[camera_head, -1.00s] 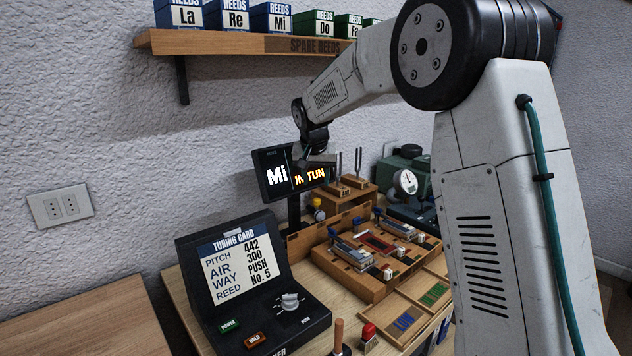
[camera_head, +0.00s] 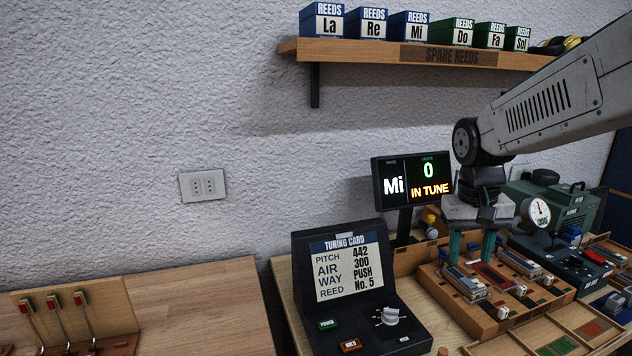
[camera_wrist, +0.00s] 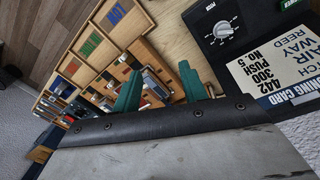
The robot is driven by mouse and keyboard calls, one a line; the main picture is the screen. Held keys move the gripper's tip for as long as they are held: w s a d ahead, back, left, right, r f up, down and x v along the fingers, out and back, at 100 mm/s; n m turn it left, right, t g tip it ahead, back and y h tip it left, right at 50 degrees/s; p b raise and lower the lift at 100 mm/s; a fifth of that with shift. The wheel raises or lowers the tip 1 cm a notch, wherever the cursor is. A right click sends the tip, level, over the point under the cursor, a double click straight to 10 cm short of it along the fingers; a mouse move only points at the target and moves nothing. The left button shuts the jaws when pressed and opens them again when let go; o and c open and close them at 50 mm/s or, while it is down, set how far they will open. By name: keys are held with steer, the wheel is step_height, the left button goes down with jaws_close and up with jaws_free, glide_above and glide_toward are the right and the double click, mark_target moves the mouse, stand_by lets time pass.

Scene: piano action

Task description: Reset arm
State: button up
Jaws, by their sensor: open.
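My gripper (camera_head: 473,246) points down over the wooden reed tray (camera_head: 447,297) in the head view, at the end of my grey arm. Its two teal fingers stand apart with nothing visible between them. In the wrist view my gripper (camera_wrist: 160,92) also shows its green fingers spread, with the tray and workbench beyond. I cannot tell from the head view how far the fingertips are above the tray.
A display (camera_head: 412,180) reading Mi, 0, IN TUNE stands behind the tray. An open tuning card case (camera_head: 345,265) is left of it. A gauge (camera_head: 537,212) and green machine (camera_head: 555,200) stand right. A reed shelf (camera_head: 380,50) hangs above.

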steer(key=s+a+n+t+y, duration=0.1)
steer(key=s+a, duration=0.1)
steer(key=s, duration=2.2)
steer(key=shift+s+a+r, duration=0.15)
steer(key=shift+s+r, duration=0.15)
steer(key=shift+r, duration=0.1)
